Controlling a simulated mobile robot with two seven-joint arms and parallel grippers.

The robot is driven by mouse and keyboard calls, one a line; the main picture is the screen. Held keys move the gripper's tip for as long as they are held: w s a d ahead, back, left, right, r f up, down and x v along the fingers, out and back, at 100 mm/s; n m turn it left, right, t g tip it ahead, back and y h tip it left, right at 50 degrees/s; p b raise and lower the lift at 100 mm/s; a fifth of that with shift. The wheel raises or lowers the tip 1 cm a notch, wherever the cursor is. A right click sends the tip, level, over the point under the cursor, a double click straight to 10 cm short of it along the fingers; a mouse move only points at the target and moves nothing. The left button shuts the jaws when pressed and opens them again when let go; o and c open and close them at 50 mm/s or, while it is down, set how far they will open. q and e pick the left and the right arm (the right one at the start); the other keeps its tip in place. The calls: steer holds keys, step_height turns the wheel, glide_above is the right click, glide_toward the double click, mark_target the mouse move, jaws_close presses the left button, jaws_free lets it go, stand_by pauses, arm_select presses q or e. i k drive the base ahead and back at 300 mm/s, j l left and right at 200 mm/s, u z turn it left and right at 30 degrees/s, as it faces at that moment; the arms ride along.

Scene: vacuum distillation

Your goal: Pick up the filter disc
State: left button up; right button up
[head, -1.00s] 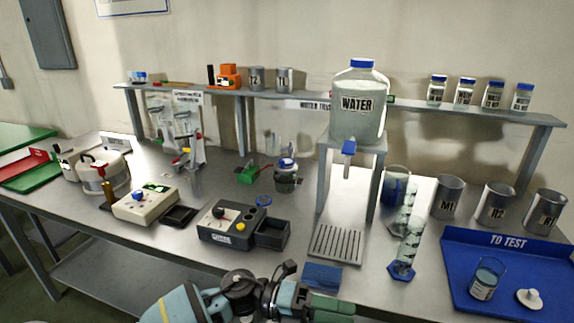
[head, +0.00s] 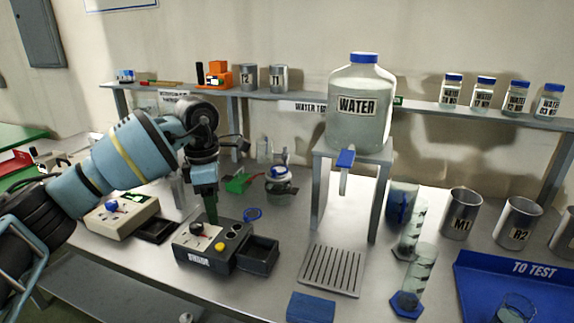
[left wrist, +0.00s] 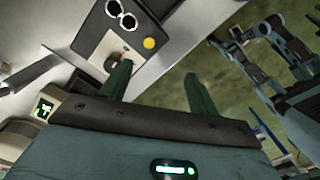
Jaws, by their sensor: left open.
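I cannot pick out a filter disc for certain. A small blue ring (head: 252,213) lies on the table behind the grey control box. My left gripper (head: 211,208) points down with its green fingers at the left part of the grey control box (head: 205,245), in front of the blue ring. In the left wrist view its two fingers (left wrist: 158,85) are apart with nothing between them. The grey control box (left wrist: 98,50) shows there beyond the fingers, with its yellow button. My right gripper is not in the head view.
A water tank (head: 358,110) on a stand is right of centre. A lidded jar (head: 280,182) and a green clamp (head: 238,184) stand behind the ring. An open black drawer (head: 258,254), a blue block (head: 311,307) and a blue tray (head: 470,290) take up the front.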

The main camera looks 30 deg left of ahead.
mark_target(278, 168)
steer(key=i, duration=1.15)
